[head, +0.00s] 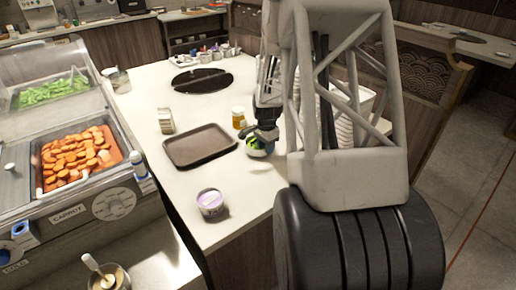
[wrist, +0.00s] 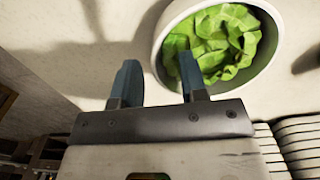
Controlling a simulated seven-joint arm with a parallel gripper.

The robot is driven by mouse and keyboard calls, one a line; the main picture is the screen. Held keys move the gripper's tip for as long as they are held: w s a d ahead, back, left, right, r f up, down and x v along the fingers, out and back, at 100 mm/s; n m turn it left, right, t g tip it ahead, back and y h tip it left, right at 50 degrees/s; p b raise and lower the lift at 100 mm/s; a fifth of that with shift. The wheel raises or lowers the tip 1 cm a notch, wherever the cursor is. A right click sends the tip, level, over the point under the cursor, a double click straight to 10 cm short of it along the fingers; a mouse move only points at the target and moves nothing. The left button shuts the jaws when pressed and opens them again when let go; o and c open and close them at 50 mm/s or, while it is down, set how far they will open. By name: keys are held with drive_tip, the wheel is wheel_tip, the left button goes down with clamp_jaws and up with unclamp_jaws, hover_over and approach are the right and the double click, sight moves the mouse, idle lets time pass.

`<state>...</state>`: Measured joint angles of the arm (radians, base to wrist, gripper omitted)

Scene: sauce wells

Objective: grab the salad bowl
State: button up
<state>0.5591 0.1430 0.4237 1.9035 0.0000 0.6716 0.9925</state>
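The salad bowl (wrist: 160,45) is white and full of green leaves, at the upper right of the wrist view. In the head view the salad bowl (head: 261,153) shows on the counter, partly hidden below my gripper (head: 262,138). In the wrist view my gripper (wrist: 158,66) has its two blue fingers spread apart. The right finger overlaps the leaves inside the bowl and the left finger is outside it, so the near-left rim lies between them in the picture. I cannot tell whether either finger touches the bowl.
A brown tray (head: 200,163) lies left of the bowl, with a yellow-capped jar (head: 239,118) behind. A lilac-topped tub (head: 211,203) stands at the counter's front. Carrots (head: 75,155) fill a left-hand well. The counter (head: 150,85) has free room at the back.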

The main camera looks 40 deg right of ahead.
drive_tip(key=shift+c, duration=0.5)
clamp_jaws()
drive_tip(key=shift+r, duration=0.7)
wheel_tip(320, 180, up, 2)
drive_tip(key=shift+r, duration=0.1)
drive_tip(key=s+a+r, duration=0.1)
drive_tip(key=s+a, duration=0.7)
drive_tip(key=s, duration=0.5)
drive_tip(key=shift+s+a+r, duration=0.15)
drive_tip(key=shift+s+r, duration=0.05)
drive_tip(key=shift+s, duration=0.1)
